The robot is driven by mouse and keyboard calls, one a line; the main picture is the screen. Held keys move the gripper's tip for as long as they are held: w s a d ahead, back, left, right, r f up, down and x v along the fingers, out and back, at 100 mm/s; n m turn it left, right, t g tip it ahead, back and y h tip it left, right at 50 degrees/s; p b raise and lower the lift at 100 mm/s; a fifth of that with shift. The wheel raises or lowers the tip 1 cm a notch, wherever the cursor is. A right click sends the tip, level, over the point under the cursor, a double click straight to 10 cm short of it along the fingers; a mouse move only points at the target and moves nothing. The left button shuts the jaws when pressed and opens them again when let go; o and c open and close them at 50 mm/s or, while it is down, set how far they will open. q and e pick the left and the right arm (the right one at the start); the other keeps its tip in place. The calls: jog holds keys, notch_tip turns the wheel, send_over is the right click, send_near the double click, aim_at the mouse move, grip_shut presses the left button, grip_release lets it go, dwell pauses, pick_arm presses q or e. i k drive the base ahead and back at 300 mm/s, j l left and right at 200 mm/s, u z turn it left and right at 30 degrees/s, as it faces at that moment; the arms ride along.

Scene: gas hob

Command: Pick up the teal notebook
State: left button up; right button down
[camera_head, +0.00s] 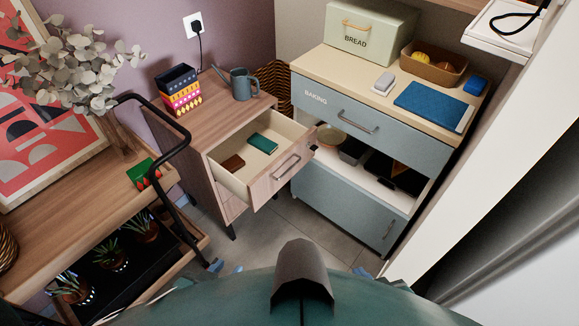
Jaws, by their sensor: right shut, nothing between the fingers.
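The teal notebook (263,143) lies flat inside an open drawer (233,187) of the wooden cabinet. It is toward the back right of the drawer, and its top is uncovered. A small brown item (231,163), like a wallet, lies to its left in the same drawer, apart from it. Neither of my grippers can be made out in the head view. My own teal body and a dark part of me fill the bottom of the picture.
The drawer's front panel with its handle (286,168) sticks out over the floor (290,225). A blue-grey cabinet (385,133) with an open shelf stands close on the right. A wooden trolley (80,225) with a black rail stands on the left. A watering can (240,84) sits on the wooden cabinet.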

aim_at(267, 146)
jog(key=i+z, duration=0.25)
jog(key=i+j+z, duration=0.25)
jog(key=i, duration=0.15)
jog(key=i+l, duration=0.1)
jog(key=i, duration=0.4)
